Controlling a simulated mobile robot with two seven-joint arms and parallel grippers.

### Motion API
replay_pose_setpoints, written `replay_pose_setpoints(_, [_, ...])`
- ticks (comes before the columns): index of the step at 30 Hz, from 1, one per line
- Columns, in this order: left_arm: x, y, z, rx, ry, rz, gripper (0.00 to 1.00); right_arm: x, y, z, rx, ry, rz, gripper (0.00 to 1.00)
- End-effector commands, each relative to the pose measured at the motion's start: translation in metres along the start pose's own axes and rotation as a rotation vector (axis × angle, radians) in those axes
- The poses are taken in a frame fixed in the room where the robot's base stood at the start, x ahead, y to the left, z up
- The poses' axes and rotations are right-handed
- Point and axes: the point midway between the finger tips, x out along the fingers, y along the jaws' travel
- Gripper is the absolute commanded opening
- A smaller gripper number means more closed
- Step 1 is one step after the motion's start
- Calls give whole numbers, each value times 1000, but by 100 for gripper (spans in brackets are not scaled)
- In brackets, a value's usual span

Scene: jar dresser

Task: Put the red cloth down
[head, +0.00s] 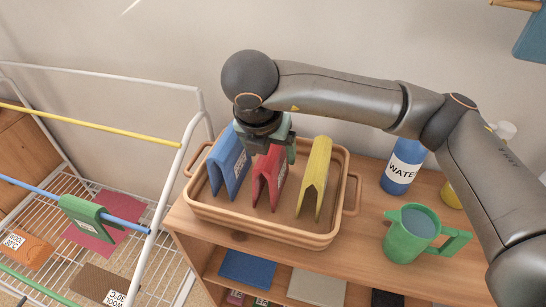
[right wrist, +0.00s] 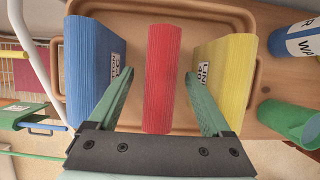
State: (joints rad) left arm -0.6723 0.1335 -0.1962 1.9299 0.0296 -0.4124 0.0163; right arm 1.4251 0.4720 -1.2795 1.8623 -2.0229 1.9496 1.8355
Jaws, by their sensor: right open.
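The red cloth (head: 269,182) stands folded like a tent in the tan tray (head: 262,234), between the blue cloth (head: 229,165) and the yellow cloth (head: 317,175). My right gripper (head: 278,150) is above the red cloth in the head view. In the right wrist view its green fingers are spread, one on each side of the red cloth (right wrist: 162,80), with gaps showing between. The blue cloth (right wrist: 92,75) and yellow cloth (right wrist: 222,75) lie outside the fingers. My left gripper is not in view.
The tray sits on a wooden dresser (head: 345,252). A blue water bottle (head: 402,168) and a green jug (head: 412,232) stand to its right. A white drying rack (head: 190,145) with a green cloth (head: 82,218) on a blue bar is at left.

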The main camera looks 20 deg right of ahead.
Motion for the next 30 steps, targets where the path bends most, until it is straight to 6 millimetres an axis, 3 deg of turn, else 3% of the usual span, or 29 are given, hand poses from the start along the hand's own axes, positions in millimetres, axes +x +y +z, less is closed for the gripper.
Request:
replay_pose_setpoints(6, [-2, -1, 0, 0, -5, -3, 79, -51, 0, 2, -1, -6, 3, 83])
replay_pose_setpoints(12, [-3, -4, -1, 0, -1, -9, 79, -74, 0, 1, -1, -3, 1, 83])
replay_pose_setpoints(30, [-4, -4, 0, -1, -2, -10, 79, -80, 0, 0, -1, 0, -1, 83])
